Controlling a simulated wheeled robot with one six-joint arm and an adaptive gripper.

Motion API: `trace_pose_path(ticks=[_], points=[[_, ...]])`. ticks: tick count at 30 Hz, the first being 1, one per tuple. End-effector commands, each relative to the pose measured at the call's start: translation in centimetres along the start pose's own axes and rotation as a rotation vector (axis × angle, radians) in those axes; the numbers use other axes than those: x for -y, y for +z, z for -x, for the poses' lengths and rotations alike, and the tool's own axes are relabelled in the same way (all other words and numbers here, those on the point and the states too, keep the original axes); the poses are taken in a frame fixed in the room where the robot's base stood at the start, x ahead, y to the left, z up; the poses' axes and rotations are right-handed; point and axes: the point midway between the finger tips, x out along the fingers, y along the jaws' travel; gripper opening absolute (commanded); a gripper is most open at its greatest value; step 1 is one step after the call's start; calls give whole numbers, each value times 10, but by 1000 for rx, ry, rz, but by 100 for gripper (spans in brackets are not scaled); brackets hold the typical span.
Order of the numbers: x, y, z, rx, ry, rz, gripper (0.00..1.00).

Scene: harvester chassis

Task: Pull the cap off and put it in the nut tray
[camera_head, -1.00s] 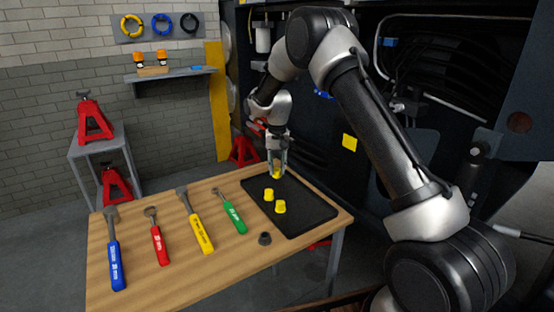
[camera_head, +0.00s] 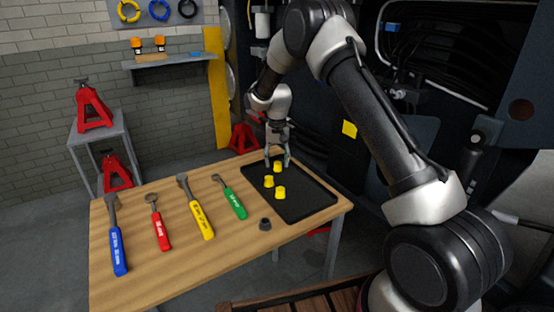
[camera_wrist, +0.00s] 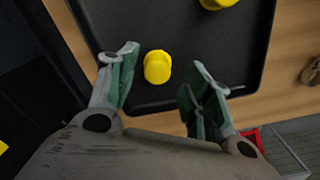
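The black nut tray (camera_head: 312,198) lies on the wooden table. Several small items aside, three yellow caps are in it: one at the far end (camera_head: 277,167), one at the left (camera_head: 269,181) and one nearer (camera_head: 280,193). My gripper (camera_head: 278,161) is open and empty above the tray's far end. In the wrist view its fingers (camera_wrist: 163,77) are spread, with a yellow cap (camera_wrist: 157,67) standing on the tray floor between and below them, apart from both. Part of another yellow cap (camera_wrist: 217,3) shows at the top edge of that view.
Blue (camera_head: 118,250), red (camera_head: 160,232), yellow (camera_head: 201,217) and green (camera_head: 235,203) handled tools lie left of the tray. A dark nut (camera_head: 265,224) sits near its front left. The dark machine chassis (camera_head: 415,145) stands behind and to the right.

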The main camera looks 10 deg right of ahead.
Motion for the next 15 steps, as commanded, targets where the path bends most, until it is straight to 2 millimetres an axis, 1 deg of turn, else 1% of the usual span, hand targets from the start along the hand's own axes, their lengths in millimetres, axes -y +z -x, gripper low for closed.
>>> trace_pose_path(ticks=[5,8,11,15], points=[[0,0,1,0,0,0,50],[0,-1,10,-2,-1,0,50],[0,-1,27,-3,-2,0,50],[0,-1,59,-4,-2,0,50]])
